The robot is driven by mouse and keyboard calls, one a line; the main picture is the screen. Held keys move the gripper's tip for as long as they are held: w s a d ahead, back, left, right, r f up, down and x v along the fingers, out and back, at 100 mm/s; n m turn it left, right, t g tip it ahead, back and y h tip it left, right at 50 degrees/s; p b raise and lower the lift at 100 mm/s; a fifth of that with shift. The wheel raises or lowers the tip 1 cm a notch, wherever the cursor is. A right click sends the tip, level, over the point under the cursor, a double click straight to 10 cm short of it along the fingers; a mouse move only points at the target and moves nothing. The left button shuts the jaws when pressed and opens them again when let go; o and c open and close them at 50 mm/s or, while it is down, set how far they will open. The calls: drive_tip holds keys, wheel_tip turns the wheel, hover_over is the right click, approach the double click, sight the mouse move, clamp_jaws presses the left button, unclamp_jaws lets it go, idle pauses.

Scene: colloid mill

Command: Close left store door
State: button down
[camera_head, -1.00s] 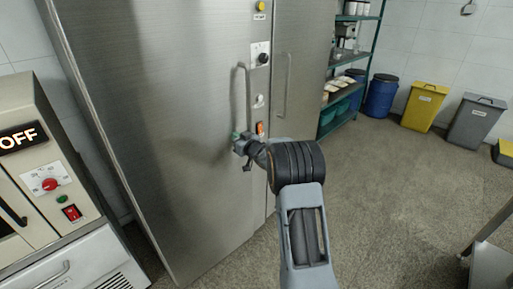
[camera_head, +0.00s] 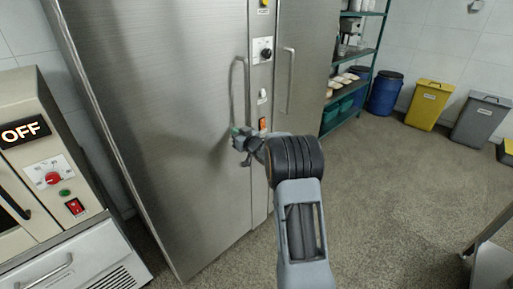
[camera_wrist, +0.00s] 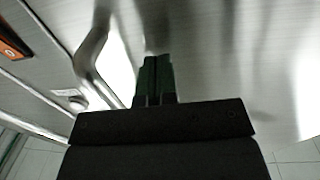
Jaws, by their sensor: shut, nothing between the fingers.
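The left store door (camera_head: 150,110) is a tall brushed-steel panel filling the left middle of the head view. It looks shut or nearly so; I cannot tell if a small gap is left at its right edge. Its bar handle (camera_head: 235,90) runs upright near that edge. My gripper (camera_head: 237,138) is shut and empty, at the handle's lower end and close to the door face. In the wrist view the fingertips (camera_wrist: 155,68) point at the steel face, beside the handle (camera_wrist: 88,60). I cannot tell whether they touch.
A control strip with a black knob (camera_head: 265,55) and an orange switch (camera_head: 262,124) stands between this door and the right door (camera_head: 305,70). An oven unit (camera_head: 45,150) stands at left. Shelves (camera_head: 350,105), a blue barrel (camera_head: 386,95) and bins are at back right. The middle floor is clear.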

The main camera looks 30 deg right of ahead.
drive_tip(key=d+v, duration=0.2)
drive_tip(key=v, duration=1)
drive_tip(key=s+d+f+m+g+h, duration=0.4)
drive_tip(key=s+d+f+g+h, duration=0.1)
drive_tip(key=f+g+h, duration=0.25)
drive_tip(key=s+a+r+g+y+p, duration=0.1)
drive_tip(key=s+a+r+g+p, duration=0.1)
drive_tip(key=s+a+r, duration=0.3)
drive_tip(key=s+a+r+n+g+y+p, duration=0.1)
drive_tip(key=s+a+r+p, duration=0.3)
drive_tip(key=s+a, duration=0.6)
drive_tip(key=s+a+r+g+y+p, duration=0.1)
drive_tip(key=s+a+r+g+p, duration=0.2)
drive_tip(key=s+a+r, duration=0.2)
drive_tip(key=s+a, duration=0.2)
drive_tip(key=a, duration=0.1)
drive_tip(key=shift+s+r+y, duration=0.35)
drive_tip(key=shift+s+r, duration=0.05)
drive_tip(key=shift+g, duration=0.25)
